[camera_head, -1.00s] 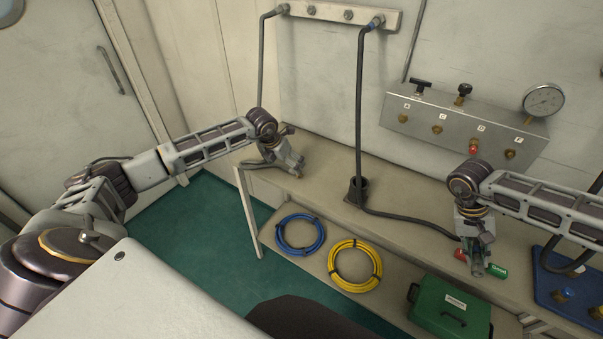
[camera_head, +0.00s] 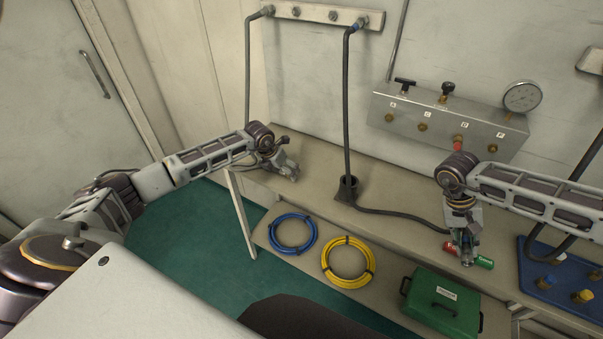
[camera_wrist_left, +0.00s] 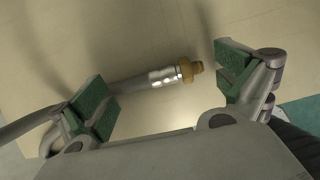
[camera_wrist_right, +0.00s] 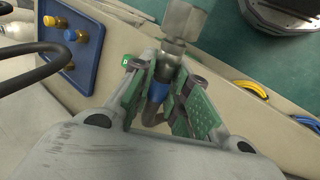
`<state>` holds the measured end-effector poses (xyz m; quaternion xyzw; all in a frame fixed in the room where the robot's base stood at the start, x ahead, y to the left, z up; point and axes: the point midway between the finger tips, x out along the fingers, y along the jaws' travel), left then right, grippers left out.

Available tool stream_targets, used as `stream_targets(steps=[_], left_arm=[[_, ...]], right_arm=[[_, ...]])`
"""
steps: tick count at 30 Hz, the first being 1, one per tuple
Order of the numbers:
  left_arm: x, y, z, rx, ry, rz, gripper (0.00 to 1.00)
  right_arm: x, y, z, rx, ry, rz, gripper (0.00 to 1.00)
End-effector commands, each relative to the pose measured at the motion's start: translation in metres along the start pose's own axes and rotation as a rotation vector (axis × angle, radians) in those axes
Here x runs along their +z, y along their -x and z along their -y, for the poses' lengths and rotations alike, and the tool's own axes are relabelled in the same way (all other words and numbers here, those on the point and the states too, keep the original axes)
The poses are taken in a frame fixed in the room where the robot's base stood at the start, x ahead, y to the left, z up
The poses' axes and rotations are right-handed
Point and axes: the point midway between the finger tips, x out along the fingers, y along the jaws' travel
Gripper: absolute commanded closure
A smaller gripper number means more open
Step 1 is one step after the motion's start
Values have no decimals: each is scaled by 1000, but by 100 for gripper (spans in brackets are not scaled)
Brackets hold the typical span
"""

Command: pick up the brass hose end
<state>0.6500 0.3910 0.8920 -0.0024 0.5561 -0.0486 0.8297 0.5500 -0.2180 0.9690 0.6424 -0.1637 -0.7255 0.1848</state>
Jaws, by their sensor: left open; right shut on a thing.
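The brass hose end (camera_wrist_left: 188,70) shows in the left wrist view, a brass tip on a silver collar at the end of a grey hose (camera_wrist_left: 125,88). It lies between the spread green-padded fingers of my left gripper (camera_wrist_left: 168,84), which is open; whether the pads touch the hose, I cannot tell. In the head view my left gripper (camera_head: 288,170) is over the bench's left end and hides the hose end. My right gripper (camera_wrist_right: 158,100) is shut on a blue-banded hose end (camera_wrist_right: 157,88) with a grey metal fitting (camera_wrist_right: 183,20). In the head view my right gripper (camera_head: 467,258) is at the bench's front right.
The bench (camera_head: 400,195) carries a hose holder (camera_head: 346,190) in the middle. Red (camera_head: 449,247) and green (camera_head: 484,262) pieces are by my right gripper. A blue board (camera_head: 540,285) lies at the right. Blue (camera_head: 292,247) and yellow (camera_head: 326,262) coils and a green case (camera_head: 440,305) sit below.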

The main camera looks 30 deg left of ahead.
Motion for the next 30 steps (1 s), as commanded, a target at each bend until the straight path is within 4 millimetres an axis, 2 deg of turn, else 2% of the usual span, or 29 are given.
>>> stream_targets(steps=[6,16,25,30], left_arm=[[0,0,0,0,0,0,1],[0,0,0,0,0,0,44],[1,2,0,0,0,1,44],[5,10,0,0,0,2,44]], right_arm=[[0,0,0,0,0,0,100],[0,0,0,0,0,0,100],[0,0,0,0,0,0,100],[0,-1,1,0,0,0,100]])
